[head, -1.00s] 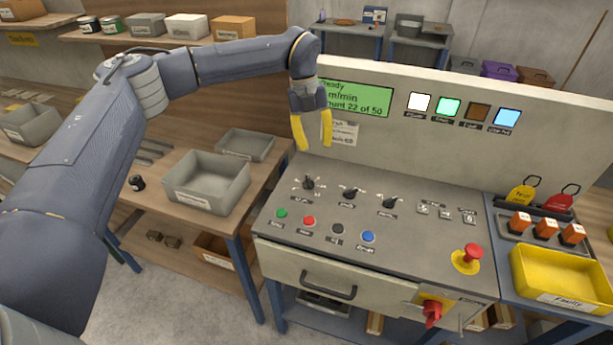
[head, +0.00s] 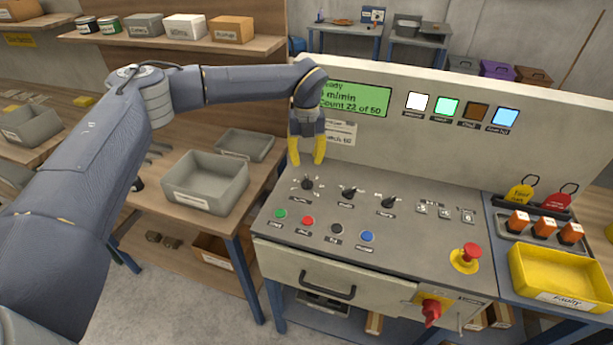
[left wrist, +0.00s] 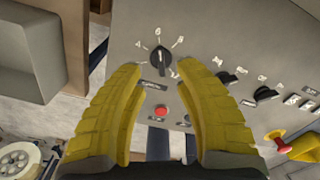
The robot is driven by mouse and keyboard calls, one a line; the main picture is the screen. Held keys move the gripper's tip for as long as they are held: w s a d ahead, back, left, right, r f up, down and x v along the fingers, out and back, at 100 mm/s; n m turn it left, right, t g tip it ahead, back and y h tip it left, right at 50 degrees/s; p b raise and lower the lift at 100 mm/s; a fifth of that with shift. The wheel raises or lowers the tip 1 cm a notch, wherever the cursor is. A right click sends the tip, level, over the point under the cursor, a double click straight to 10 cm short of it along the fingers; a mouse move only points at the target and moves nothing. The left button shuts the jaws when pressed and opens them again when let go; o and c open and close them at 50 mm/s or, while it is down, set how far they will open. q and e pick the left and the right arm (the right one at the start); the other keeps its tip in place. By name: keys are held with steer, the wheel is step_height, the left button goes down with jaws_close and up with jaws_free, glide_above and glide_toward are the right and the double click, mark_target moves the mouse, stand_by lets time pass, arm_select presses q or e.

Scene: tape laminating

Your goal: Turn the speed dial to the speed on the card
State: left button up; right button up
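The speed dial (head: 307,183) is the leftmost of three black knobs on the grey panel, with a ring of marks around it. It also shows in the left wrist view (left wrist: 160,60), beyond and between the fingertips. My left gripper (head: 306,162) has yellow fingers pointing down just above the dial. The fingers are apart with nothing between them in the left wrist view (left wrist: 165,75). The card (head: 342,133) on the upright panel is partly hidden behind my left gripper, and its text is too small to read surely. My right gripper is not in view.
Two more knobs (head: 347,192) (head: 388,202) sit right of the dial. Coloured buttons (head: 308,221) line the front. A red emergency stop (head: 467,252) is at the right. The green screen (head: 357,98) is partly covered by my arm. A grey bin (head: 205,182) stands left of the panel.

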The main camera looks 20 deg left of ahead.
mark_target(307, 176)
arm_select(q)
step_height(307, 176, down, 8)
steer(key=shift+r, duration=0.25)
steer(key=shift+o, duration=0.3)
jaws_close()
stand_by(0.3)
